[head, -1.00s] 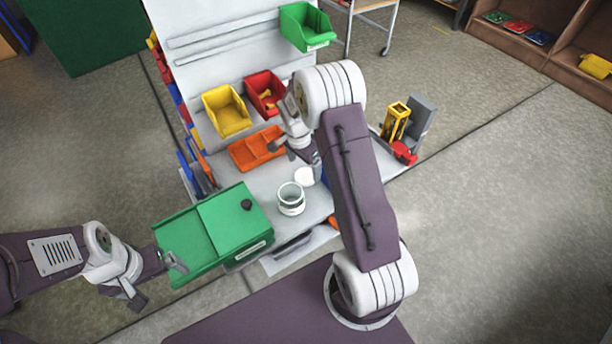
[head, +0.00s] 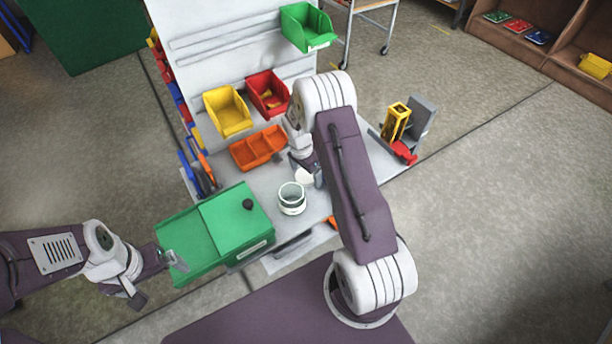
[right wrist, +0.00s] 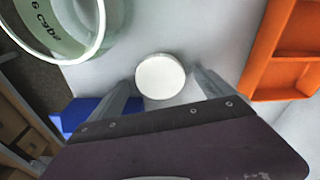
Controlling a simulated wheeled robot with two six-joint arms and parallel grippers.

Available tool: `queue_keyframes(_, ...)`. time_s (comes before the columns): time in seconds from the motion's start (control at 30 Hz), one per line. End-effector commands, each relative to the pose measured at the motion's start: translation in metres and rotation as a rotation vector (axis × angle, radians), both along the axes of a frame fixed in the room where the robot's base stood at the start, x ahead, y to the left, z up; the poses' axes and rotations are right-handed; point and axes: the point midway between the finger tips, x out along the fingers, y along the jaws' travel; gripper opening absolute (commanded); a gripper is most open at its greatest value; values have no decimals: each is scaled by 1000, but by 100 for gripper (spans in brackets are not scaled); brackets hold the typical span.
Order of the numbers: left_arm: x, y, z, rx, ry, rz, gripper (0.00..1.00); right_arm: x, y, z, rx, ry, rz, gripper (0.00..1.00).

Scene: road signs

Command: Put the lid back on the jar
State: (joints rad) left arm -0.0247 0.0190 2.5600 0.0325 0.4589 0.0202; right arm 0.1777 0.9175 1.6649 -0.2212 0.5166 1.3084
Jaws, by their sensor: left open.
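The jar (head: 292,200), pale and round with an open top, stands on the grey bench. It also shows in the right wrist view (right wrist: 62,45), with dark lettering on it. The round white lid (right wrist: 160,77) lies apart from the jar; in the head view the lid (head: 305,176) is just behind and right of it. My right gripper (right wrist: 163,92) is open, with its fingers either side of the lid's near part; whether they touch it I cannot tell. In the head view my right arm partly hides this gripper. My left gripper (head: 158,279) is open and empty, left of the bench.
A green box (head: 205,235) with a black knob stands left of the jar. An orange divided tray (head: 258,148) lies behind the jar, and yellow (head: 228,112) and red (head: 267,94) bins are beyond. A blue object (right wrist: 88,112) lies near the left finger in the right wrist view.

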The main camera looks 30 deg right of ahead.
Motion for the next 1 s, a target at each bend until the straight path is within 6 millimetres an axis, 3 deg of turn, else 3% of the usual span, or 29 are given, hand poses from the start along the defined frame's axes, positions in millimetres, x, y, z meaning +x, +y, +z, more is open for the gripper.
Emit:
queue_keyframes(0.03, 0, 0, 0, 0, 0, 0, 95, 0, 0, 0, 0, 0, 0, 79)
queue_keyframes(0.2, 0, 0, 0, 0, 0, 0, 95, 0, 0, 0, 0, 0, 0, 31)
queue_keyframes(0.23, 0, 0, 0, 0, 0, 0, 95, 0, 0, 0, 0, 0, 0, 29)
queue_keyframes(0.33, 0, 0, 0, 0, 0, 0, 95, 0, 0, 0, 0, 0, 0, 29)
queue_keyframes(0.37, 0, 0, 0, 0, 0, 0, 95, 0, 0, 0, 0, 0, 0, 23)
queue_keyframes(0.63, 0, 0, 0, 0, 0, 0, 95, 1, 0, 8, 0, -3, -1, 22)
queue_keyframes(1.0, 0, 0, -3, 0, 0, 0, 95, 1, 0, 83, -1, -4, -1, 22)
